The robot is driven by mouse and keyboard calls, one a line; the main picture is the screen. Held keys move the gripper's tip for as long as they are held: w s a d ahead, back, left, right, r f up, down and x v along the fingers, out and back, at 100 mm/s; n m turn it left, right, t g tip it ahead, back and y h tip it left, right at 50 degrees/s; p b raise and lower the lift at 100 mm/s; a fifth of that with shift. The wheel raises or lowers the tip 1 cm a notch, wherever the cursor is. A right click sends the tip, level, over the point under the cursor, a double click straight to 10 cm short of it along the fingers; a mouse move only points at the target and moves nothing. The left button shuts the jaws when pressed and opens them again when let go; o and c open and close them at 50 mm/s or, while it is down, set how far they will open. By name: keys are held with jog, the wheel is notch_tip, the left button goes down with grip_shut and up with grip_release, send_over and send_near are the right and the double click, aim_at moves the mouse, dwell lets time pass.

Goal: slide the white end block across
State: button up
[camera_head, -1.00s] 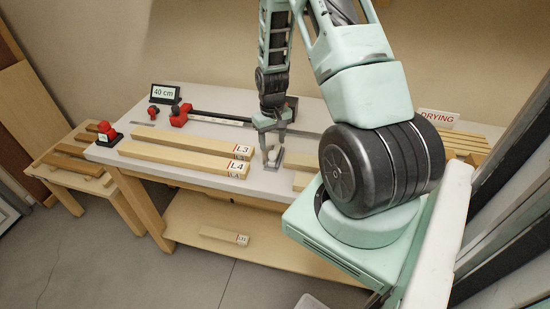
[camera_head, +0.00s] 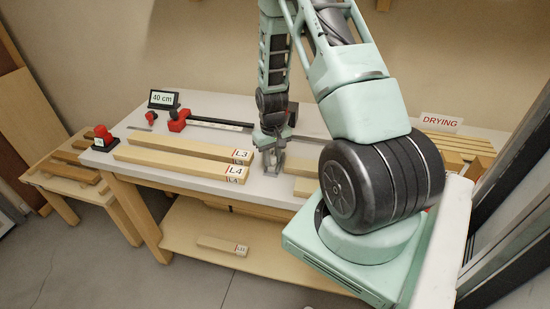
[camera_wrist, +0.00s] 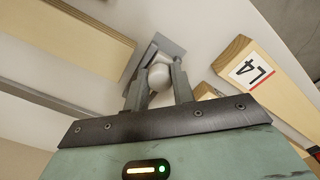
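The end block shows in the wrist view as a rounded white knob (camera_wrist: 158,76) on a grey plate (camera_wrist: 168,46). My gripper (camera_wrist: 160,80) has one finger on each side of the knob, and both fingers appear to press against it. In the head view my gripper (camera_head: 273,165) is low at the bench top, right of the L4 board, and its fingers hide most of the block. A black measuring rail (camera_head: 220,123) with a red stop (camera_head: 178,121) runs along the back, beside a "40 cm" display (camera_head: 162,98).
Boards L3 (camera_head: 190,145) and L4 (camera_head: 180,160) lie left of my gripper; L4 (camera_wrist: 250,72) is close in the wrist view. Another board (camera_head: 304,187) lies to the right. A red-topped device (camera_head: 102,136) stands at the left end. Boards lie by the DRYING sign (camera_head: 441,122).

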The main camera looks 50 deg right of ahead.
jog(key=shift+w+d, duration=0.45)
jog(key=shift+d, duration=0.65)
jog(key=shift+w+d, duration=0.45)
jog(key=shift+d, duration=0.6)
jog(key=shift+w+d, duration=0.45)
jog(key=shift+d, duration=0.65)
jog(key=shift+w+d, duration=0.2)
jog(key=shift+d, duration=0.3)
jog(key=o, duration=0.9)
jog(key=shift+o, duration=0.2)
jog(key=shift+r, duration=0.1)
notch_tip(320, 180, up, 9)
jog(key=p, duration=0.5)
jog(key=shift+p, duration=0.35)
